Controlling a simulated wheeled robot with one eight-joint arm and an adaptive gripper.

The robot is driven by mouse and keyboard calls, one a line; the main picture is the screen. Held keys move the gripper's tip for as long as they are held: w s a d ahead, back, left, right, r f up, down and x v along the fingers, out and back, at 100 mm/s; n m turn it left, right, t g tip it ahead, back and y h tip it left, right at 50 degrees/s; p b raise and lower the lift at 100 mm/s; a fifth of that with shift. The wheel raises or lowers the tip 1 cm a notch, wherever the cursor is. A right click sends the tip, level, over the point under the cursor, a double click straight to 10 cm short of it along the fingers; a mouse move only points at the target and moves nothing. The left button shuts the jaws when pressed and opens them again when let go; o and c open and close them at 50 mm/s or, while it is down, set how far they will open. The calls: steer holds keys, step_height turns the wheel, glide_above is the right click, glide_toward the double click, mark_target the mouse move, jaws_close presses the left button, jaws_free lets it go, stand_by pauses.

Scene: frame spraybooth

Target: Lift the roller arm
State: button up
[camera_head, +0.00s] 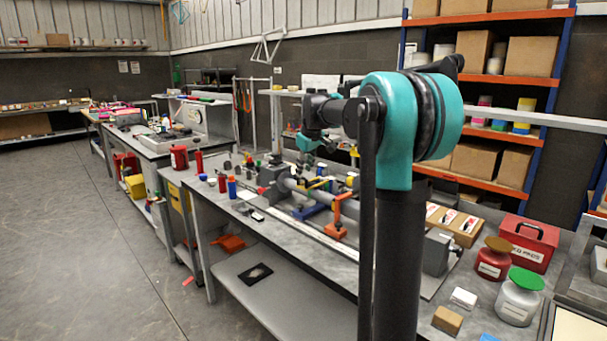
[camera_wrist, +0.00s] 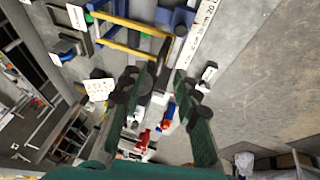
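My gripper (camera_wrist: 166,78) shows in the wrist view with its two green fingers apart and nothing clearly held between them. In the head view my gripper (camera_head: 308,143) hangs over the bench, partly hidden by my own arm. I cannot tell for sure which part is the roller arm. An orange upright bracket (camera_head: 337,214) stands on the bench by a long grey tube (camera_head: 318,196). In the wrist view a yellow bar frame (camera_wrist: 128,47) lies beyond the fingertips, near a blue block (camera_wrist: 176,18); its far end comes close to them.
Shelving (camera_head: 506,131) stands behind. The floor (camera_head: 85,230) at left is clear.

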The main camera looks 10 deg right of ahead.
steer(key=shift+x, duration=1.3)
steer(key=shift+c, duration=0.4)
jaws_close()
